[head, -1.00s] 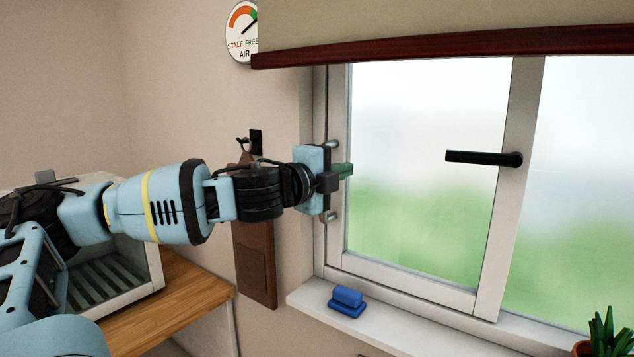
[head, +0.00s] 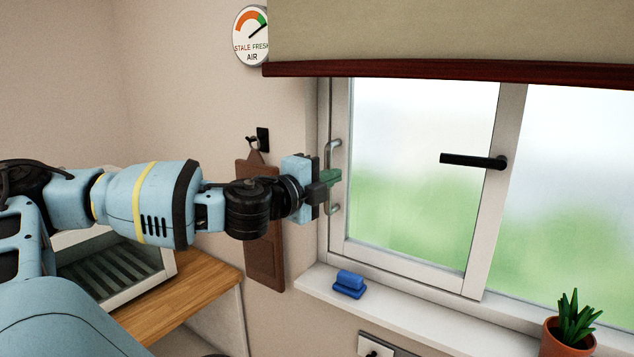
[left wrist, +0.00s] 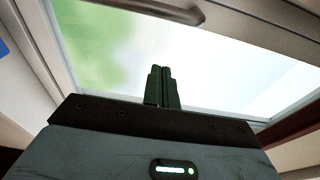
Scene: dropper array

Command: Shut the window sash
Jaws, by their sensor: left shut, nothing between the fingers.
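The window sash (head: 474,225) is the pale-framed left pane with frosted glass. A grey bar handle (head: 334,209) stands on its left stile, and a black lever (head: 474,161) sits on its right stile. I cannot tell how far the sash is open. My left gripper (head: 330,176) is shut and empty. Its green fingertips overlap the middle of the bar handle in the head view; I cannot tell whether they touch. In the left wrist view the shut fingers (left wrist: 162,88) point at the glass, with the grey bar handle (left wrist: 160,10) beyond. My right gripper is out of view.
A rolled-down blind (head: 450,72) covers the window top. A blue object (head: 349,284) and a potted plant (head: 572,325) stand on the sill (head: 410,308). A brown board (head: 262,262) hangs behind my wrist. The air dial (head: 251,36) needle is near FRESH.

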